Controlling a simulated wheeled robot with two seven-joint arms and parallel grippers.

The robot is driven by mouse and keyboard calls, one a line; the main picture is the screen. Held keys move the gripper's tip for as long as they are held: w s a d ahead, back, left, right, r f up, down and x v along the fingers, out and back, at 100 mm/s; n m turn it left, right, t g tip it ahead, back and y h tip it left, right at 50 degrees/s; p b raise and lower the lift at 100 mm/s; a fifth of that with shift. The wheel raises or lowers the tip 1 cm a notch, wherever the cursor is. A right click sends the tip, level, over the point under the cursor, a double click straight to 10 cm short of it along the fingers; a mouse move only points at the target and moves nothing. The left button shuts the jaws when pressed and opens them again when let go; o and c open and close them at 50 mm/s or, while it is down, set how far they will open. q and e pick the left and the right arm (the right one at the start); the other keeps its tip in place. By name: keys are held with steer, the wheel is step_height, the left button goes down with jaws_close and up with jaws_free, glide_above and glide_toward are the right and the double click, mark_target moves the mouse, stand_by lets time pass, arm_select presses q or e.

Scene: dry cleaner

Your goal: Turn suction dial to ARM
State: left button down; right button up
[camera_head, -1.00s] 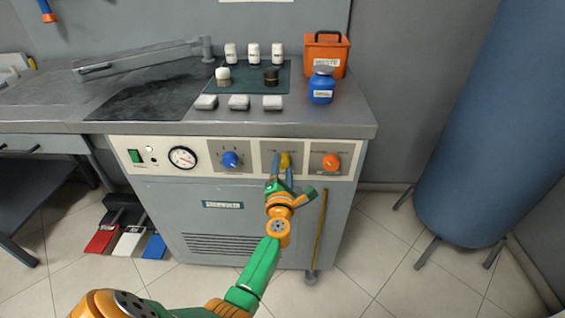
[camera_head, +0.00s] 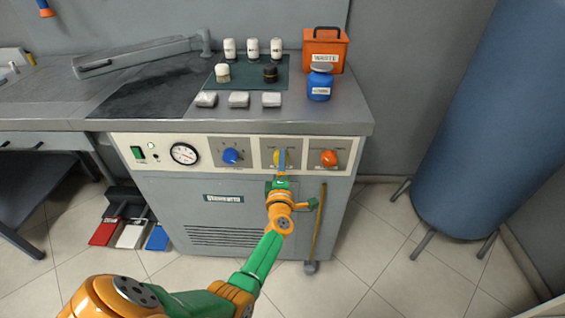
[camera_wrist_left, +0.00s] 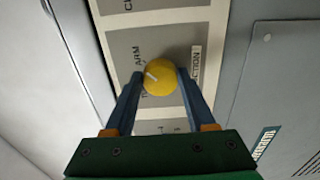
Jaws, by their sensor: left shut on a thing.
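The yellow suction dial (camera_head: 276,157) is on the machine's front panel, between a blue dial and an orange dial. My left gripper (camera_head: 282,158) is at this dial with its fingers closed on it. In the left wrist view the dial (camera_wrist_left: 161,79) sits between the two fingertips (camera_wrist_left: 160,80). Its white mark points to the upper left, toward the side where the ARM label (camera_wrist_left: 137,57) is printed. The SUCTION label (camera_wrist_left: 195,66) is partly hidden by a finger. My right gripper is not in view.
The blue dial (camera_head: 231,156) and orange dial (camera_head: 328,158) flank the yellow one closely. A gauge (camera_head: 184,153) is further left. Bottles, an orange waste box (camera_head: 325,50) and a blue jar (camera_head: 320,84) stand on top. Pedals (camera_head: 130,235) lie at floor level.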

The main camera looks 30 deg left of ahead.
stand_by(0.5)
arm_select(q)
steer(key=shift+c, duration=1.2)
jaws_free()
steer(key=p+v, duration=0.1)
steer(key=v, duration=0.6)
steer(key=shift+p, duration=0.4)
steer(key=shift+s, duration=0.1)
